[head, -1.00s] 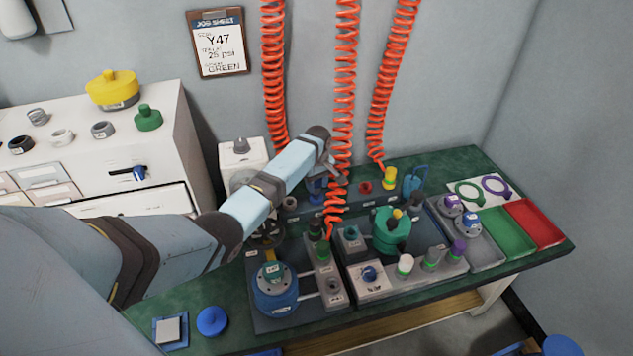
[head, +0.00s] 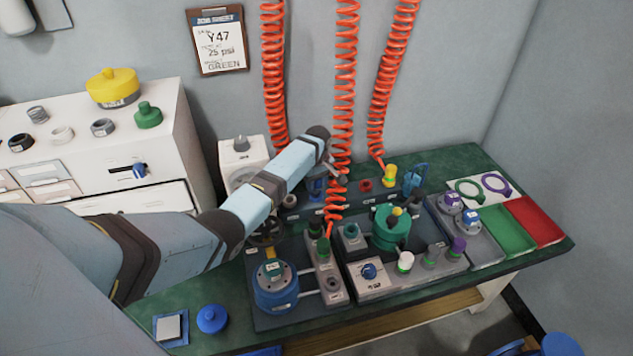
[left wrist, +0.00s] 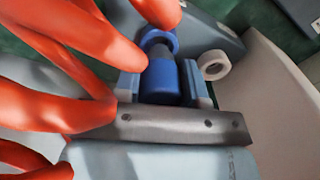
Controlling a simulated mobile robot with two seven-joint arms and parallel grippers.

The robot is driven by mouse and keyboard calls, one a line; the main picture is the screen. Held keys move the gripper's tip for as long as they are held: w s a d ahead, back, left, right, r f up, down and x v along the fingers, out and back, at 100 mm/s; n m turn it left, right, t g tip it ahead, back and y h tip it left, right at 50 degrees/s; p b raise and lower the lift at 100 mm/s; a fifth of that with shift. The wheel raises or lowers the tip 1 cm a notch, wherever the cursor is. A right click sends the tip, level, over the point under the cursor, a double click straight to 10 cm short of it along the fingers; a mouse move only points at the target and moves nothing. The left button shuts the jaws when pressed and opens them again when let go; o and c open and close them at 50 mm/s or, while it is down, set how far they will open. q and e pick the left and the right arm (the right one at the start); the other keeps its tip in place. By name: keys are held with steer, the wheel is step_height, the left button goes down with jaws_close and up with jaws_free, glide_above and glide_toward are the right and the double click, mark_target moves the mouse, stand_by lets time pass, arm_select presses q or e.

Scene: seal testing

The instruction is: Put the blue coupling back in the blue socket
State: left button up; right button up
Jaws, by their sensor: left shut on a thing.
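The blue coupling (left wrist: 163,82) sits between the two fingers of my left gripper (left wrist: 164,78), which is shut on it. Beyond it in the left wrist view is the blue ring of the socket (left wrist: 172,41). A dark grey nose lies between the coupling body and the ring, roughly in line with it. I cannot tell whether the nose is inside the ring. In the head view a blue part (head: 316,188) shows at the rear rail below my left wrist; the fingers there are mostly hidden. My right gripper is not in view.
Orange coiled hoses (head: 343,90) hang beside my left gripper and cover part of the wrist view. A red socket (head: 365,185) and a yellow coupling (head: 389,176) are to the right. A white ring (left wrist: 214,65) lies near the blue ring. A green-topped fixture (head: 391,228) stands in front.

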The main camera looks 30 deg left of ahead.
arm_select(q)
steer(key=shift+f, duration=0.95)
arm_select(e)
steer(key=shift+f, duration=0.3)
arm_select(q)
steer(key=o, duration=1)
steer(key=shift+o, duration=0.2)
step_height(320, 180, up, 14)
steer(key=shift+w+f+p, duration=0.1)
steer(key=shift+f+p, duration=0.05)
steer(key=shift+p, duration=0.95)
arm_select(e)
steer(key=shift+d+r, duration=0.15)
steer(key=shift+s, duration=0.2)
